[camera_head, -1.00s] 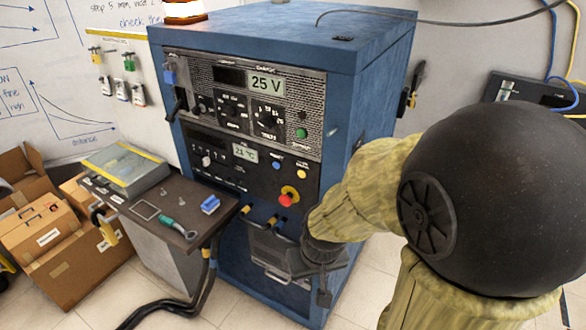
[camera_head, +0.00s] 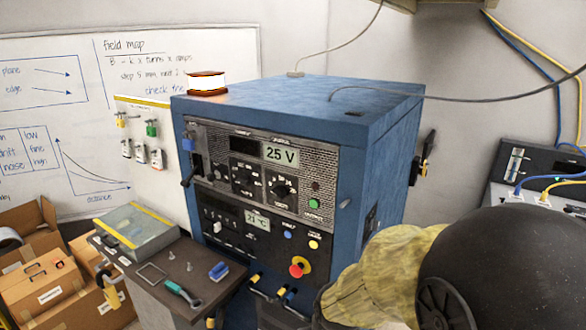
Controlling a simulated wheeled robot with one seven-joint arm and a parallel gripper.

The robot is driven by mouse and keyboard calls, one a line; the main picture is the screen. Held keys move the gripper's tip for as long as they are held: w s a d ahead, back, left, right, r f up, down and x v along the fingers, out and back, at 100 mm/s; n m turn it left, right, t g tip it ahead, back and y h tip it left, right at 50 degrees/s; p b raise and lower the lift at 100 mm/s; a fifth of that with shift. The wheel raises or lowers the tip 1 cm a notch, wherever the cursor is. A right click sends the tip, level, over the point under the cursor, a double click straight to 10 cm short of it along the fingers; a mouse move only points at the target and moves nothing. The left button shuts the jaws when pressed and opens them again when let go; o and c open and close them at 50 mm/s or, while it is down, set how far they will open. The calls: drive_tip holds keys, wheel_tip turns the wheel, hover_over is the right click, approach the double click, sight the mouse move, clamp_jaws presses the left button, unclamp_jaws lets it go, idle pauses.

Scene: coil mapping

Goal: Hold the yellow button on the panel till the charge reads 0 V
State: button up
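The blue cabinet's panel (camera_head: 262,174) faces me at the picture's middle. The yellow button (camera_head: 314,244) is a small round button on its lower section, up and right of a red knob (camera_head: 299,267) on a yellow base. Nothing touches or covers the yellow button. The display (camera_head: 281,154) in the upper section reads 25 V. My arm enters from the lower right, and its dark wrist end (camera_head: 322,306) shows at the bottom edge, below the yellow button. My gripper's fingers are out of the picture, below it.
A blue button (camera_head: 289,235) sits left of the yellow one, and a green one (camera_head: 314,203) above. A side shelf (camera_head: 180,258) with a box, a screwdriver and a blue brush juts out at left. Cables hang below the panel. Cardboard boxes (camera_head: 40,285) stand at far left.

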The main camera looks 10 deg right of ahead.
clamp_jaws()
drive_tip(key=shift+w, duration=0.1)
idle(0.3)
drive_tip(key=shift+s, duration=0.2)
idle(0.3)
drive_tip(key=shift+w, duration=0.1)
idle(0.8)
